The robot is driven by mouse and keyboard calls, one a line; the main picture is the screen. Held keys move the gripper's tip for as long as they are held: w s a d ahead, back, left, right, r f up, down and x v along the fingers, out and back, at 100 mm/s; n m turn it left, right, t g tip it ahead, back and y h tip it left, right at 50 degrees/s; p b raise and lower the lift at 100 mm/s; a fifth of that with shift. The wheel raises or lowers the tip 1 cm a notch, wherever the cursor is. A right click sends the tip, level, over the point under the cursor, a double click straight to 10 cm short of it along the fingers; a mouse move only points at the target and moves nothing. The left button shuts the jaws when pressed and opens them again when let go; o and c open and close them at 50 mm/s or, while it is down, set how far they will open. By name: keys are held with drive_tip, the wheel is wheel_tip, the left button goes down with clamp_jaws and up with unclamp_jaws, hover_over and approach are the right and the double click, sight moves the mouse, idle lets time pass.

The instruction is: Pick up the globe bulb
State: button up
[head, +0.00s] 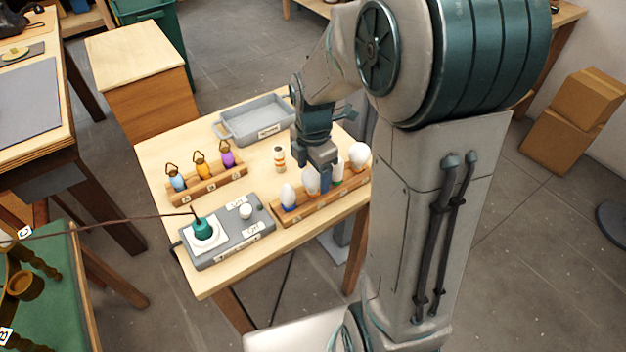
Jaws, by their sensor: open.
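A wooden rack (327,202) near the table's right front edge holds several white bulbs in a row. A slimmer bulb with a blue base (288,196) stands at the left end.
A grey tray (232,130) lies at the back of the table. A rack of coloured bottles (207,188), a striped cylinder (279,158) and a grey fixture with a green socket (203,229) share the tabletop. Bare wood (160,150) shows at the back left.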

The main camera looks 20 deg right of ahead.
drive_tip(key=shift+f, duration=1.25)
drive_tip(key=c, duration=1)
drive_tip(key=shift+c, duration=0.2)
